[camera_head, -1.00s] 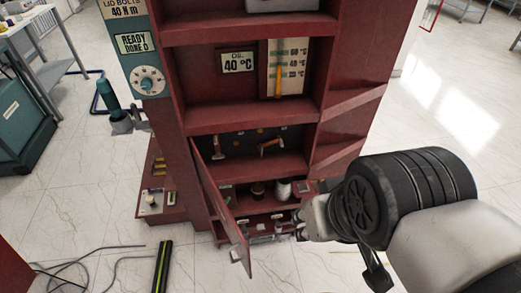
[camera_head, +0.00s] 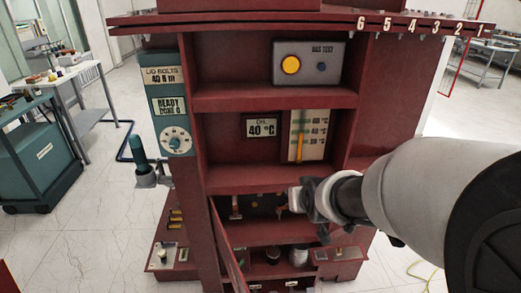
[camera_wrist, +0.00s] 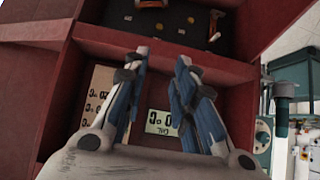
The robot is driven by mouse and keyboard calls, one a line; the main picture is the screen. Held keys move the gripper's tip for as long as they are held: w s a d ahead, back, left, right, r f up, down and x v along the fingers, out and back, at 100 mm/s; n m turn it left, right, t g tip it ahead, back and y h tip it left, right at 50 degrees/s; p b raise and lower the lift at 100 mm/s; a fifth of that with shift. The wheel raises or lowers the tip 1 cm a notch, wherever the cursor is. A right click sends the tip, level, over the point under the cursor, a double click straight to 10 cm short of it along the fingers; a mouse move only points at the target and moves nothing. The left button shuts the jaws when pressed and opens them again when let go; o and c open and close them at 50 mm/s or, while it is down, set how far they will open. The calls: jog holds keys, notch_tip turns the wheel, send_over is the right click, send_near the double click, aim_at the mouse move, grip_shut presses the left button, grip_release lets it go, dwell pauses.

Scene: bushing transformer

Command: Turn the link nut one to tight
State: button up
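A dark compartment low in the red cabinet holds copper-coloured links (camera_head: 237,208) and small brass-coloured nuts or studs. The wrist view, which is upside down, shows a link (camera_wrist: 215,26) and a brass piece (camera_wrist: 181,31) on the dark panel. Which one is link nut one I cannot tell. My gripper (camera_head: 294,200) is in front of the cabinet, partly covering the right link in the head view. In the wrist view my gripper (camera_wrist: 162,60) has its blue-grey fingers apart with nothing between them, pointing toward the shelf edge beside the dark compartment.
The red cabinet door (camera_head: 228,250) stands open at the lower left. The oil sign (camera_head: 261,127) and gauge board (camera_head: 308,135) fill the shelf above. A teal-handled tool (camera_head: 141,158) stands in a side holder. Lower shelves hold small parts. Open floor lies left of the cabinet.

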jog(key=w+f+t+p, duration=0.1)
jog(key=w+f+t, duration=0.3)
jog(key=w+f, duration=1.05)
jog(key=t, duration=0.3)
send_near(279, 214)
notch_tip(279, 214, up, 4)
jog(key=s, duration=0.3)
jog(key=s+f+t+p, duration=0.1)
jog(key=s+f+t, duration=0.1)
jog(key=s+f, duration=0.25)
jog(key=w+b, duration=0.5)
jog(key=w, duration=1.1)
jog(key=shift+w+d, duration=0.15)
jog(key=shift+w, duration=0.2)
grip_shut()
